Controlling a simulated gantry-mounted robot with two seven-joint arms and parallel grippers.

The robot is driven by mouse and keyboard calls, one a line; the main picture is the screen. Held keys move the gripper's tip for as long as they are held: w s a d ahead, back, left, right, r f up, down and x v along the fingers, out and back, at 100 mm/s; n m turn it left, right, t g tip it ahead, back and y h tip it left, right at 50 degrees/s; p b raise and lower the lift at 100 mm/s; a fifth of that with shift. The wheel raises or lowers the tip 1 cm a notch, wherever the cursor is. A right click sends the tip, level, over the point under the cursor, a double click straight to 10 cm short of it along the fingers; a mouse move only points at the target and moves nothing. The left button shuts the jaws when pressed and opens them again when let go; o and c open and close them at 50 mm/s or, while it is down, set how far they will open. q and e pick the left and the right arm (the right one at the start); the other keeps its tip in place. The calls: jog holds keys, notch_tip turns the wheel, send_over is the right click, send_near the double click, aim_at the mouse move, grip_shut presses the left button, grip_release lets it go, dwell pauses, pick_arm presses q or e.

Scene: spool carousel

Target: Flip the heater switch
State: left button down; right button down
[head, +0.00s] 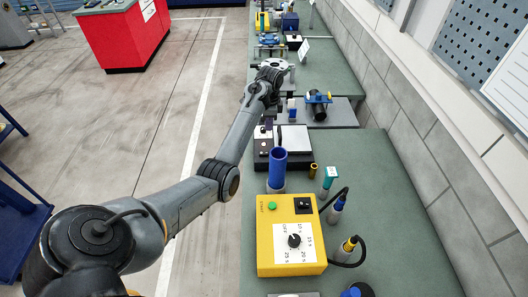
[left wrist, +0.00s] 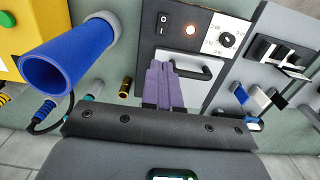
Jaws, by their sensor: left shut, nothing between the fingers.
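My left gripper (left wrist: 160,66), with purple fingers, is shut and empty. In this view its tips show just below the rocker switch, over the handle's left end; I cannot tell whether they touch anything. In the head view the dark unit (head: 262,160) lies below my left arm's end. My right gripper is not in view.
A yellow box (head: 265,240) with a dial, a green button and its own black rocker switch stands nearer on the green bench. A blue open tube (head: 277,165) stands beside the dark unit. A black cylinder with blue and yellow parts (head: 319,108) lies beyond.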

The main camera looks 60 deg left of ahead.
pick_arm(q)
jog(key=shift+d+r, duration=0.1)
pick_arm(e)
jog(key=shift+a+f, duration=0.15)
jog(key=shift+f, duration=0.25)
pick_arm(q)
send_near(268, 153)
notch_tip(268, 153, down, 5)
jog(key=shift+d+f, duration=0.1)
jog(key=shift+f, duration=0.85)
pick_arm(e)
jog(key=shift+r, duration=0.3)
pick_arm(q)
jog(key=shift+s, duration=0.1)
